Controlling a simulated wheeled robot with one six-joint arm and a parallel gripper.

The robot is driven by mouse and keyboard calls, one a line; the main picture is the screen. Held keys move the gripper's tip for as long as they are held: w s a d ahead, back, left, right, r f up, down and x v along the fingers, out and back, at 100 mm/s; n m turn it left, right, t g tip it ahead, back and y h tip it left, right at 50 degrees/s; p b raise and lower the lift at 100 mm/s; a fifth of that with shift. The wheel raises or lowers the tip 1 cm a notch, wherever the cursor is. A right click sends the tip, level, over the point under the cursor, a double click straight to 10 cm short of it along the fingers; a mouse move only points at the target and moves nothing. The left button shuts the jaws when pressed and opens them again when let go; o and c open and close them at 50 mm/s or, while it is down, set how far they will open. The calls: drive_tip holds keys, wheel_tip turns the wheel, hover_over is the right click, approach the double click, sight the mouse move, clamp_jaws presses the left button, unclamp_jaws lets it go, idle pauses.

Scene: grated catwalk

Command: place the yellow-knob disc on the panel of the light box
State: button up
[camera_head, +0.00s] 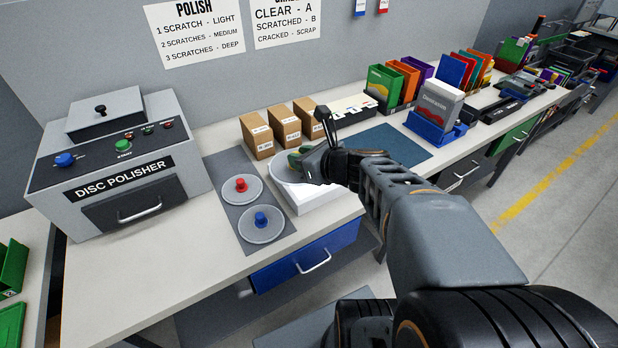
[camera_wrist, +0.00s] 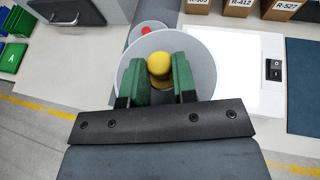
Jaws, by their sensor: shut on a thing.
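The yellow-knob disc (camera_wrist: 206,72) is a grey round plate with a yellow knob (camera_wrist: 159,66) at its centre. My gripper (camera_wrist: 161,82) is shut on the knob, one green finger on each side. In the head view my gripper (camera_head: 301,160) holds the disc (camera_head: 279,172) over the far left part of the light box (camera_head: 318,197). The light box has a bright white panel (camera_wrist: 244,85) and a black switch (camera_wrist: 274,70). The disc overlaps the panel's left side in the wrist view. I cannot tell whether it touches the panel.
A grey mat left of the light box bears a red-knob disc (camera_head: 242,189) and a blue-knob disc (camera_head: 261,224). The disc polisher (camera_head: 118,160) stands further left. Cardboard boxes (camera_head: 284,126) stand behind the light box. A dark blue mat (camera_head: 392,143) lies bare to its right.

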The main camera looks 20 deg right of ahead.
drive_tip(key=shift+s+d+f, duration=0.15)
drive_tip(key=shift+s+d, duration=0.05)
drive_tip(key=shift+s, duration=0.2)
drive_tip(key=shift+w+d+f, duration=0.1)
drive_tip(key=shift+d+f, duration=0.1)
drive_tip(key=shift+d, duration=0.05)
drive_tip(key=w+d+f, duration=0.2)
drive_tip(key=w, duration=0.1)
drive_tip(key=w+d+f+b, duration=0.1)
drive_tip(key=w+d+f, duration=0.1)
drive_tip(key=w+f, duration=0.1)
drive_tip(key=w+d+f+b, duration=0.1)
drive_tip(key=w+d+f, duration=0.1)
drive_tip(key=w+f, duration=0.1)
drive_tip(key=shift+w+d+f, duration=0.2)
drive_tip(key=shift+w+d, duration=0.2)
drive_tip(key=shift+w, duration=0.2)
drive_tip(key=shift+w+d+f, duration=0.15)
drive_tip(key=shift+f, duration=0.15)
drive_tip(key=shift+w+d+f+b, duration=0.15)
drive_tip(key=shift+f+b, duration=0.3)
drive_tip(key=shift+f, duration=1.25)
